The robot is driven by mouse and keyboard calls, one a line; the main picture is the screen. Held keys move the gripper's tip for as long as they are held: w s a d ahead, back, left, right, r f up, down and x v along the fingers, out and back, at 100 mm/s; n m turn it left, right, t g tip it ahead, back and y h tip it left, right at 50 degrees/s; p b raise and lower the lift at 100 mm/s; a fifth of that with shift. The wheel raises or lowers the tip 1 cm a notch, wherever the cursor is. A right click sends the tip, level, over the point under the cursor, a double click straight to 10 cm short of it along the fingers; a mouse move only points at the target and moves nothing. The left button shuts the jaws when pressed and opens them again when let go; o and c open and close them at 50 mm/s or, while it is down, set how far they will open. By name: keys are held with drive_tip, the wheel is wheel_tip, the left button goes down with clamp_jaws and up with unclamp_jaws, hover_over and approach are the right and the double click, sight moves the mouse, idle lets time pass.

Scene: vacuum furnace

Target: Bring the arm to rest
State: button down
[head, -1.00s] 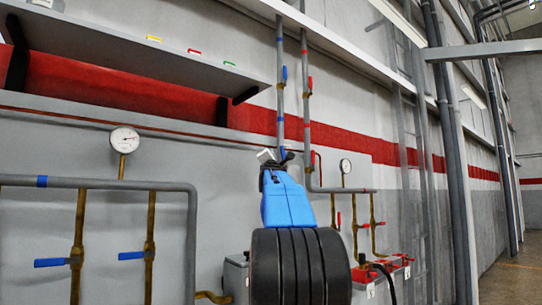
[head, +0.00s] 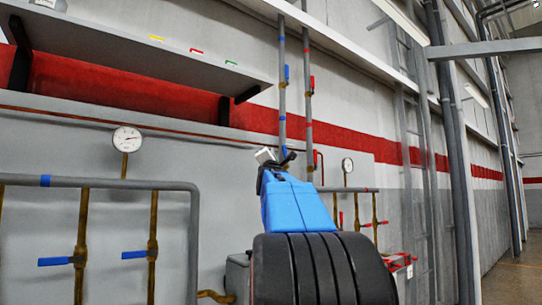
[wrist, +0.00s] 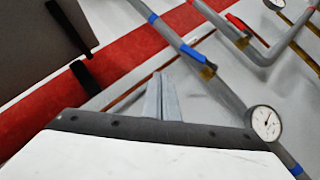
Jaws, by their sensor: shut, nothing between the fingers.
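My arm rises in the lower middle of the head view, a black ribbed part below and a blue link above it. The small white and black end of the arm shows at its top, in front of the wall. In the wrist view my gripper (wrist: 160,97) shows as two grey fingers side by side, shut with nothing between them. It points toward the wall with the pipes and touches nothing that I can see.
A grey shelf (head: 140,62) hangs at upper left. Left of my arm are a pressure gauge (head: 127,139) and pipes with blue-handled valves (head: 54,261). A second gauge (head: 347,165) and red-handled valves stand to the right. Open floor (head: 515,277) shows far right.

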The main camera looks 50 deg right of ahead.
idle(0.4)
drive_tip(key=w+a+f+m+g+y, duration=0.2)
drive_tip(key=a+f+m+y, duration=0.8)
drive_tip(key=a+f, duration=2.15)
drive_tip(key=s+a+f+g+y, duration=0.25)
drive_tip(key=s+a+f, duration=0.3)
drive_tip(key=f, duration=0.35)
drive_tip(key=s+a+f+g+y, duration=0.2)
drive_tip(key=s+a+f+y, duration=0.3)
drive_tip(key=f, duration=0.5)
drive_tip(key=s+a+f+m+g, duration=0.2)
drive_tip(key=s+a+f, duration=0.2)
drive_tip(key=s+f, duration=0.4)
drive_tip(key=s+a+f+m+g, duration=0.2)
drive_tip(key=s+a+f+m, duration=0.1)
drive_tip(key=s+f, duration=0.4)
drive_tip(key=shift+s+a+f, duration=0.35)
drive_tip(key=shift+a+f, duration=0.1)
drive_tip(key=shift+f, duration=0.15)
drive_tip(key=shift+y, duration=0.25)
